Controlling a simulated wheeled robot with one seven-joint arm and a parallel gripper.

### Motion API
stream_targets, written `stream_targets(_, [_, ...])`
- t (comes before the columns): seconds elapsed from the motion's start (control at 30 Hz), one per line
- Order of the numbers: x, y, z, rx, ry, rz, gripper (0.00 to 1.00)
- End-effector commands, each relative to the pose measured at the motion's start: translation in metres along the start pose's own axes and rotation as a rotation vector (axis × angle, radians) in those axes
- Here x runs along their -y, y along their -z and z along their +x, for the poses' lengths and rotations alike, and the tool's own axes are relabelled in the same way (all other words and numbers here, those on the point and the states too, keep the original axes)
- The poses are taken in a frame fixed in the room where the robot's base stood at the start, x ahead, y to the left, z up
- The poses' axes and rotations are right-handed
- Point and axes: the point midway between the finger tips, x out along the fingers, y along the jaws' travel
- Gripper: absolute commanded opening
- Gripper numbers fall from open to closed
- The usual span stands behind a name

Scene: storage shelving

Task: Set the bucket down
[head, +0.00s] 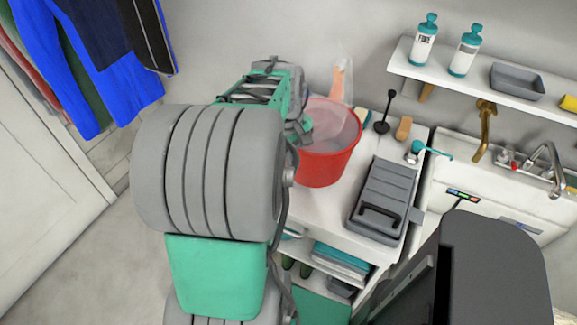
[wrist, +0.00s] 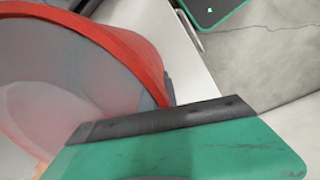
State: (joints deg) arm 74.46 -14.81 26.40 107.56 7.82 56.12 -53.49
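The red bucket (head: 325,168) is over the white counter, next to the back wall, roughly upright. Its base is close to the counter top, but I cannot tell whether it touches. My gripper (head: 301,130) is at the bucket's left rim, partly hidden behind my arm, with a green part over the mouth. In the wrist view the rim of the bucket (wrist: 128,45) runs down to the black-edged green finger of my gripper (wrist: 165,118). Only one finger shows clearly, so its grip on the rim is hidden.
A grey toolbox (head: 383,200) stands right of the bucket, with a black plunger-like tool (head: 384,118) behind it. A pinkish object (head: 342,80) leans at the wall behind the bucket. A sink (head: 500,185) is at right, below a wall shelf (head: 480,84) with bottles.

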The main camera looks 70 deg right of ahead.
Motion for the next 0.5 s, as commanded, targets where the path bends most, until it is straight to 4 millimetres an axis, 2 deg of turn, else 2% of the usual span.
stream_targets(0.1, [-0.003, 0.015, 0.019, -0.001, -0.001, 0.0, 0.0])
stream_targets(0.27, [-0.005, 0.026, 0.034, -0.001, -0.001, 0.001, 0.0])
stream_targets(0.4, [-0.003, 0.026, 0.06, 0.001, 0.0, 0.004, 0.0])
stream_targets(0.5, [-0.003, 0.027, 0.065, -0.002, -0.003, 0.005, 0.0])
